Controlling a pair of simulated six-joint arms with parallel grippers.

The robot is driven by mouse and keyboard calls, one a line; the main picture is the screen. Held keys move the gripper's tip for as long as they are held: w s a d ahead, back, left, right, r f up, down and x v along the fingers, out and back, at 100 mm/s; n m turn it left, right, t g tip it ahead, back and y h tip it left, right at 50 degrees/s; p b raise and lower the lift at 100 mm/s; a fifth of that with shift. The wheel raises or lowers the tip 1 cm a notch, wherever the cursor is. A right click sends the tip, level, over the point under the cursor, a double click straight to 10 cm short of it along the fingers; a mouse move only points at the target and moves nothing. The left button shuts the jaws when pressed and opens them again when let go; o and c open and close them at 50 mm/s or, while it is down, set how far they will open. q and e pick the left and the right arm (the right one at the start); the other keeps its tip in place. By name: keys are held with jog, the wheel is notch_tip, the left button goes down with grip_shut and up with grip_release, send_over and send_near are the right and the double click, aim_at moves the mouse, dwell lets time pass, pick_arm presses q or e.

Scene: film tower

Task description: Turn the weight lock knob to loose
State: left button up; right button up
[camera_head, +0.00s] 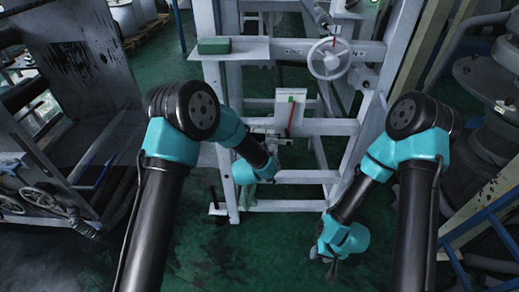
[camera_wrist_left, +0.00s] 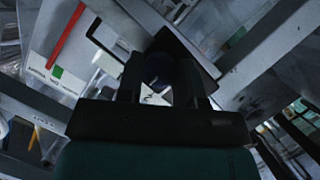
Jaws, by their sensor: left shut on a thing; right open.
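My left gripper (camera_wrist_left: 163,82) is shut on a dark rounded part, which looks like the weight lock knob (camera_wrist_left: 160,68). A small pale plate with a dark mark (camera_wrist_left: 155,96) shows between the fingers. How far the knob is turned cannot be told. In the head view my left gripper (camera_head: 271,141) is at the frame's lower crossbar, and my own wrist largely hides the knob there. A pale panel with a red strip and a green square (camera_head: 283,106) stands just above; it also shows in the left wrist view (camera_wrist_left: 42,66). My right gripper (camera_head: 327,256) hangs open, low at the right, away from the frame.
The pale metal frame (camera_head: 233,190) stands ahead, with a handwheel (camera_head: 330,58) at upper right and a green box (camera_head: 214,46) on a shelf at upper left. Machinery lines both sides. Green floor (camera_head: 290,250) is clear in front.

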pick_arm(q)
jog(key=shift+a+f+n+t+h, duration=0.1)
jog(key=shift+n+t+h, duration=0.55)
jog(key=shift+n, duration=1.15)
jog(key=shift+f+n+t+h, duration=0.1)
jog(key=shift+n+t+h, duration=0.15)
jog(key=shift+n+h, duration=1.15)
jog(key=shift+n+y, duration=0.45)
jog(key=shift+n, duration=0.05)
jog(key=o, duration=0.9)
jog(key=v, duration=1.7)
jog(key=shift+s+a, duration=0.15)
jog(key=shift+f, duration=0.1)
